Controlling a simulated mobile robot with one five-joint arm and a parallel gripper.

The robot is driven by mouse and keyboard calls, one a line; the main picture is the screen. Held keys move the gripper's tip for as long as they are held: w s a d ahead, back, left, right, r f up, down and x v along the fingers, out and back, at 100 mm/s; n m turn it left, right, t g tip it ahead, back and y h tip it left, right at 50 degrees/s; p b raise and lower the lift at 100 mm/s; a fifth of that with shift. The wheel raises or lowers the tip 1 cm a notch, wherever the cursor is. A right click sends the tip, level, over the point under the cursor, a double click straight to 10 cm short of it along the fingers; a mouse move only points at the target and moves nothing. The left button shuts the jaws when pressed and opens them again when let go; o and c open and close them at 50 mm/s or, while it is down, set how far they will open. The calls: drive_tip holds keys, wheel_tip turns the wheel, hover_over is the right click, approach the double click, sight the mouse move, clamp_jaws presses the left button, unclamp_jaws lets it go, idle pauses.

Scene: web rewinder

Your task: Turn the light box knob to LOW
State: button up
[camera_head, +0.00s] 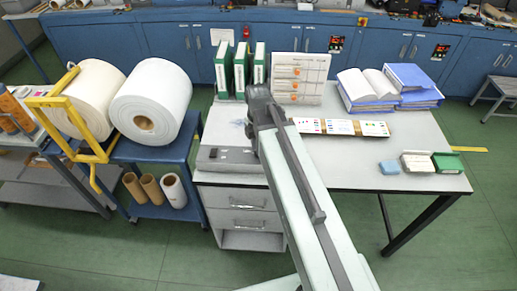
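A flat grey box (230,166) lies on the left front of the grey-white desk, with small dark parts on its top. It may be the light box, but I cannot make out a knob or its setting. My arm reaches up from the bottom of the picture over the desk. Its dark end, with my gripper (262,103), is in front of the binders and the upright white board, beyond the grey box. The fingers are not clear, so I cannot see whether they are open. My arm hides the box's right side and part of the desk.
Green binders (240,70) and a white board with orange marks (300,77) stand at the desk's back. A labelled strip (340,127), blue binders (410,84) and small boxes (416,162) lie right. Large white rolls (152,102) and a yellow frame (80,135) stand left.

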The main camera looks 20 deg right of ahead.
drive_tip(key=shift+o, duration=0.2)
wheel_tip(320, 180, up, 8)
drive_tip(key=p, duration=0.8)
drive_tip(key=shift+w, duration=0.1)
drive_tip(key=shift+f, duration=0.1)
